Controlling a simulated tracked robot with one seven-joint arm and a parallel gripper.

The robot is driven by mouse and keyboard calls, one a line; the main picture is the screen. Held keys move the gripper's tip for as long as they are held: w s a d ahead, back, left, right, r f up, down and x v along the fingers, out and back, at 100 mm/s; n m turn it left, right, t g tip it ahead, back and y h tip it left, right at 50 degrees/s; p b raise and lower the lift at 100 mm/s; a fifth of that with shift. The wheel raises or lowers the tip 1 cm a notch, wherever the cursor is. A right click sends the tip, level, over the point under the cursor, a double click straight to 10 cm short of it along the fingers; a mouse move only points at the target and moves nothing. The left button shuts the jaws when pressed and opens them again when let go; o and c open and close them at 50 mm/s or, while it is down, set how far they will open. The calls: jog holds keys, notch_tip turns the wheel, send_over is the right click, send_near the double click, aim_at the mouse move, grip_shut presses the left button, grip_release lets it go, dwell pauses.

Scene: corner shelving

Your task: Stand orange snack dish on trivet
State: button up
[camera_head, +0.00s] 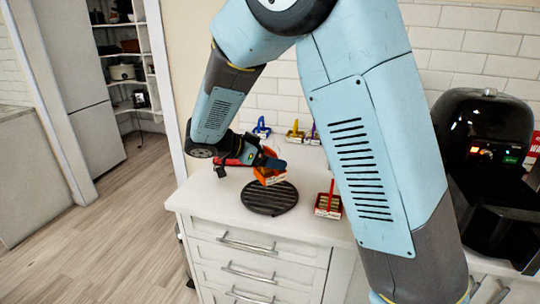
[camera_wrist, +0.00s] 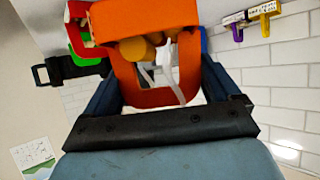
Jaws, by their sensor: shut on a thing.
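The orange snack dish (camera_head: 270,176) is held in my gripper (camera_head: 268,161), raised just above the back left part of the trivet and apart from it as far as I can tell. In the wrist view the orange dish (camera_wrist: 145,45) fills the space between my two dark fingers (camera_wrist: 160,95), with yellowish pieces inside. My gripper is shut on it. The trivet (camera_head: 270,198) is a dark, round, ribbed disc lying flat and empty on the white counter. The dish's underside is partly hidden.
A red dish with an upright handle (camera_head: 328,204) stands right of the trivet. Blue (camera_head: 261,128) and yellow (camera_head: 295,132) handled dishes stand at the back by the tiled wall. A black appliance (camera_head: 485,150) is at the right. The counter's front edge is close to the trivet.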

aim_at(269, 173)
jog(key=shift+f, duration=1.35)
jog(key=shift+c, duration=0.5)
jog(key=shift+f, duration=1.4)
jog(key=shift+s+a+f, duration=0.1)
jog(key=o, duration=1.7)
jog(key=shift+o, duration=0.2)
